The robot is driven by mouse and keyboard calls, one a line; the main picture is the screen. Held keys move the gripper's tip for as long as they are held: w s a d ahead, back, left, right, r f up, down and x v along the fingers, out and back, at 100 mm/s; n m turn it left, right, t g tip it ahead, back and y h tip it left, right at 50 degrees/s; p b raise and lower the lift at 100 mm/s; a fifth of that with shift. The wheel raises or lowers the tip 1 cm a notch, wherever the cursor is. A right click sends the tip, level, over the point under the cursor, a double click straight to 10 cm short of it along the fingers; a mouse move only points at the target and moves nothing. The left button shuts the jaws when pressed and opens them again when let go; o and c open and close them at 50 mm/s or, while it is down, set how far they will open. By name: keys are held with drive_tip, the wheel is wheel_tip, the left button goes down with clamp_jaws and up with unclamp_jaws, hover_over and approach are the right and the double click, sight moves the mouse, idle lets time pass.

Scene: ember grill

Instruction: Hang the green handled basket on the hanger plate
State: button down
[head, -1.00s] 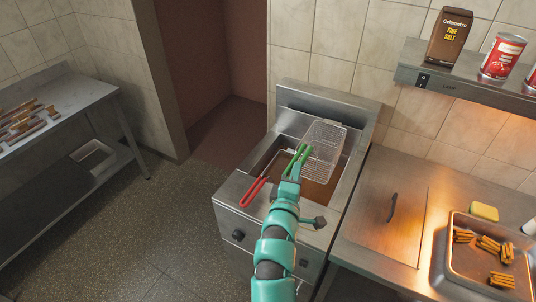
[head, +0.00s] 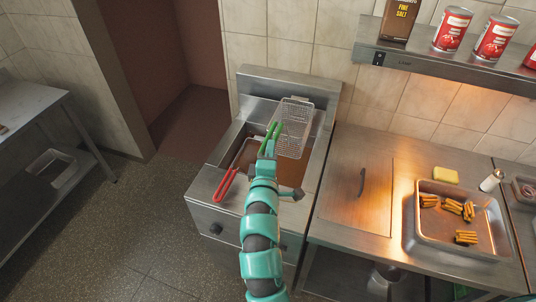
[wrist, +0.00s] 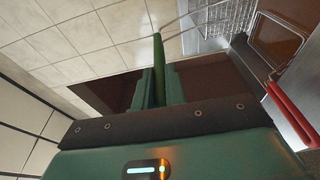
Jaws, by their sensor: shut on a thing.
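The green handle (head: 274,135) of a wire basket (head: 294,128) is clasped in my gripper (head: 268,152). The basket is raised and tilted over the fryer, in front of its steel back panel (head: 262,80). I cannot tell from here whether it touches that panel. The panel may be the hanger plate; no hook shows clearly. In the wrist view, the green handle (wrist: 159,62) stands upright between my gripper's fingers (wrist: 158,88), and part of the basket mesh (wrist: 205,28) shows at the top.
A red-handled basket (head: 227,185) sits in the fryer (head: 205,185), left of my gripper. A steel counter (head: 350,212) with a tray (head: 412,235) of fries and a yellow sponge (head: 445,175) is to the right. A shelf (head: 420,58) with cans and salt overhangs it.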

drive_tip(key=shift+w+d+f, duration=0.1)
drive_tip(key=shift+w+d, duration=0.1)
drive_tip(key=shift+w, duration=0.3)
drive_tip(key=shift+f+b, duration=1.25)
drive_tip(key=shift+f, duration=0.2)
drive_tip(key=shift+f+b, duration=0.5)
drive_tip(key=shift+f, duration=0.1)
drive_tip(key=c, duration=1.4)
unclamp_jaws()
drive_tip(key=shift+o, duration=0.2)
drive_tip(key=s+a, duration=0.2)
drive_tip(key=s, duration=1.5)
drive_tip(key=shift+s, duration=0.15)
